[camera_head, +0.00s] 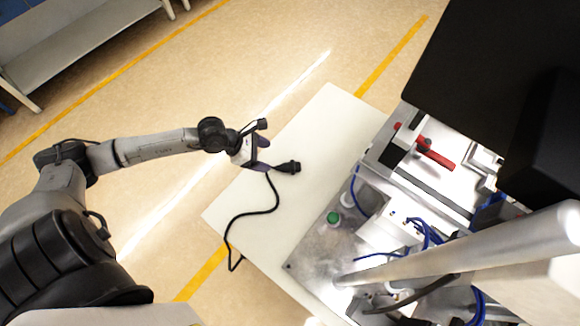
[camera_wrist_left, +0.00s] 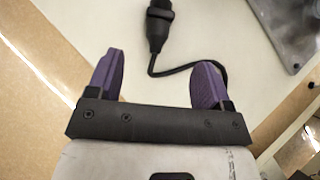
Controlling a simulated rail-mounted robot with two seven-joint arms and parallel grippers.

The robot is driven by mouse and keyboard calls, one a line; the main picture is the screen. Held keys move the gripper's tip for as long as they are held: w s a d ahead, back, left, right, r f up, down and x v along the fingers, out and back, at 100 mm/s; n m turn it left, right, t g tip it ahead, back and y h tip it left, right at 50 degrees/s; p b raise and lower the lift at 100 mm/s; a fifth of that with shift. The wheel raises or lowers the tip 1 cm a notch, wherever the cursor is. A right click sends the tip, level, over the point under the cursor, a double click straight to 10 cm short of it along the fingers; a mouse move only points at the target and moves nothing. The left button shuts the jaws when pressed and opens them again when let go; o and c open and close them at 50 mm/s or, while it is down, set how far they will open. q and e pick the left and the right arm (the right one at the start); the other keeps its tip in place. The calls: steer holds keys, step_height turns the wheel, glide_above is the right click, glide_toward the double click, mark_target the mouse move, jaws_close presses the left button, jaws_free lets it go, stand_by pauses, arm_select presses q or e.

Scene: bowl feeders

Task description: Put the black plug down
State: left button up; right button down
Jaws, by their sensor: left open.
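The black plug (camera_head: 288,167) lies on the white table (camera_head: 325,115), with its black cable (camera_head: 240,215) curving toward the table's near edge. In the left wrist view the plug (camera_wrist_left: 157,25) is beyond the fingertips, with the cable (camera_wrist_left: 185,69) running from it behind the right finger. My left gripper (camera_head: 265,154) is open over the table's left side, its purple fingers spread. In the left wrist view the gripper (camera_wrist_left: 161,64) has nothing clamped between its fingers, and the plug is apart from them. My right gripper is not in view.
A machine with a metal plate (camera_head: 325,245), a green knob (camera_head: 333,217), a red part (camera_head: 435,153) and blue hoses stands to the right of the table. The table's upper part is clear. A grey bench (camera_head: 75,45) stands at upper left.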

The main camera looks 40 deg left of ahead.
mark_target(288, 165)
arm_select(q)
steer(key=x, duration=0.5)
steer(key=shift+w+d, duration=0.1)
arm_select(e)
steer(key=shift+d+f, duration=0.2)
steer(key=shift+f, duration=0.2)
arm_select(q)
steer(key=shift+w+d+f+b, duration=0.2)
steer(key=shift+d+f+b, duration=0.05)
steer(key=shift+f+b, duration=0.05)
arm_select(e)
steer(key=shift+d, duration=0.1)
arm_select(q)
steer(key=x, duration=0.5)
steer(key=shift+b, duration=0.4)
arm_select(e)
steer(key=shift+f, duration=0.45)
arm_select(q)
steer(key=shift+w+f, duration=0.1)
steer(key=shift+c, duration=0.2)
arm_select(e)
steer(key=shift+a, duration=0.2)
arm_select(q)
steer(key=c, duration=1.1)
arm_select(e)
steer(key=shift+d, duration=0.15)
